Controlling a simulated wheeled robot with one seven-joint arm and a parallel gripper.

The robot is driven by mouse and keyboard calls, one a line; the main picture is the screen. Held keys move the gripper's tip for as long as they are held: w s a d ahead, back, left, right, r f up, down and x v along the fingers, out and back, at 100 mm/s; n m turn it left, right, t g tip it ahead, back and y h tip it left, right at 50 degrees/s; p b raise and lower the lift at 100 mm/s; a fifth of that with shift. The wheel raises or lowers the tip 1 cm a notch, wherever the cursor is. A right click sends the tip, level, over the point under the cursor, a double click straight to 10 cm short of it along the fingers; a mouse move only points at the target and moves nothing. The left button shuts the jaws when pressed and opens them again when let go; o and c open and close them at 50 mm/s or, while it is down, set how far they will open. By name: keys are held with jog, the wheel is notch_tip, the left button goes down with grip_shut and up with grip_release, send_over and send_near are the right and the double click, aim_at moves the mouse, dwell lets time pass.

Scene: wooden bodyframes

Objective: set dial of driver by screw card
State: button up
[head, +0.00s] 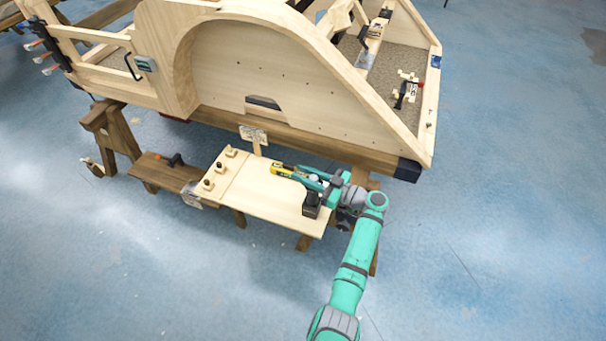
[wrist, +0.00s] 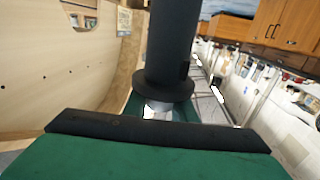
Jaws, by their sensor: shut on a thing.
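The driver (head: 311,203) has a black base at its lower end and a teal and yellow body above the pale board. My gripper (head: 322,183) is shut on it, reaching in from the right. In the wrist view a black upright cylinder with a wide collar, which looks like the driver's grip (wrist: 172,45), stands in front of my gripper. The driver's dial cannot be made out in either view. A small printed card (head: 253,134) stands on a short post at the board's back edge and may be the screw card. Its print is too small to read.
The board (head: 262,195) bears several small blocks with dark knobs (head: 208,184) at its left. A brown bench (head: 165,172) with a black tool stands further left. A large wooden bodyframe (head: 270,70) on trestles closes off the back. The blue floor in front is clear.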

aim_at(318, 180)
jog(key=o, duration=1)
jog(key=shift+o, duration=0.2)
jog(key=shift+w, duration=0.1)
jog(key=v, duration=1.1)
jog(key=shift+a, duration=0.1)
jog(key=shift+f, duration=0.1)
